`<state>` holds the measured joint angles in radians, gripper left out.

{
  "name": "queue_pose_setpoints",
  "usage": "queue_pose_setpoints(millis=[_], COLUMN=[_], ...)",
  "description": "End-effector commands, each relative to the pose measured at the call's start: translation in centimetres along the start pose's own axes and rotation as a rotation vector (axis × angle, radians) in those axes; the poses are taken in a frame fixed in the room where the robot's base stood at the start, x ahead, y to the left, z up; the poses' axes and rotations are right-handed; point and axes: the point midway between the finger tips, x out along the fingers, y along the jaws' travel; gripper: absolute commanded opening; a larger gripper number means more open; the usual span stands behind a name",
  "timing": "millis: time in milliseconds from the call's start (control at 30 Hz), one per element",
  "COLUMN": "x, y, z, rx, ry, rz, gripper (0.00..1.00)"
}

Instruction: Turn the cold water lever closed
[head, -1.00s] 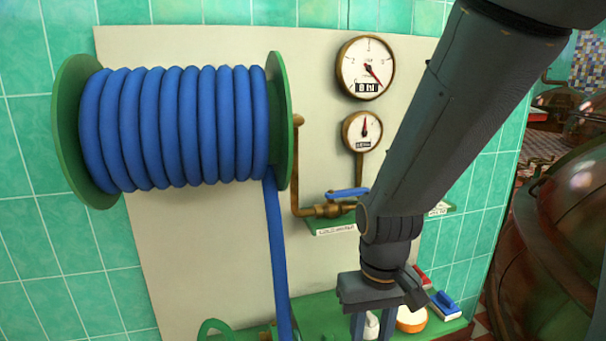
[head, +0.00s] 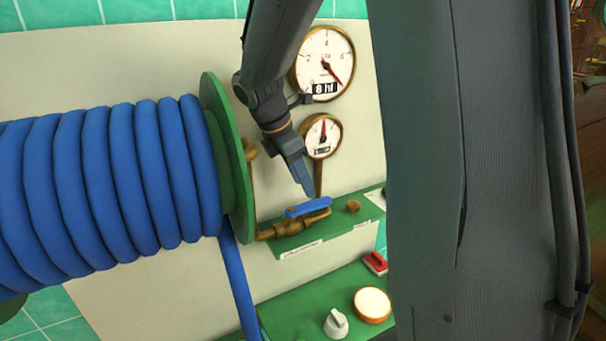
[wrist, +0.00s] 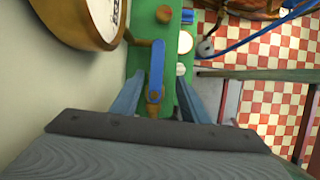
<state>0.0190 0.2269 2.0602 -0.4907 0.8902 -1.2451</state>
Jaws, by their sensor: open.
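The blue lever (head: 308,207) sits on a brass valve (head: 290,227) on a narrow green shelf against the pale panel. It lies roughly along the line of the brass pipe. A small white label (head: 300,249) is on the shelf front below it; I cannot read it. My gripper (head: 308,190) points down just above the lever, with its fingertips close to it. In the wrist view the lever (wrist: 156,65) shows between the two open fingers of my gripper (wrist: 158,80). I cannot tell whether a finger touches the lever.
A hose reel with blue hose (head: 110,185) stands close on the left. Two brass-rimmed gauges, a large one (head: 325,62) and a small one (head: 323,137), are behind my gripper. A lower green shelf holds a white knob (head: 336,323), a round white-topped piece (head: 372,305) and a red block (head: 375,263).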

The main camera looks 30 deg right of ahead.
Motion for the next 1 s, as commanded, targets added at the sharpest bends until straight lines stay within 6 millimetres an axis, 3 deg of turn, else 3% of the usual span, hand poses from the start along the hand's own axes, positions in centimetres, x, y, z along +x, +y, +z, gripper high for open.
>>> queue_pose_setpoints(millis=[167,633,1000], x=[0.2,6.5,7.2], y=[0.4,0.4,0.4], z=[0.7,0.6,0.7], rx=[-0.061,-0.061,-0.057], ry=[-0.019,-0.017,-0.017], rz=[0.001,0.002,0.004], gripper=[0.41,0.41,0.41])
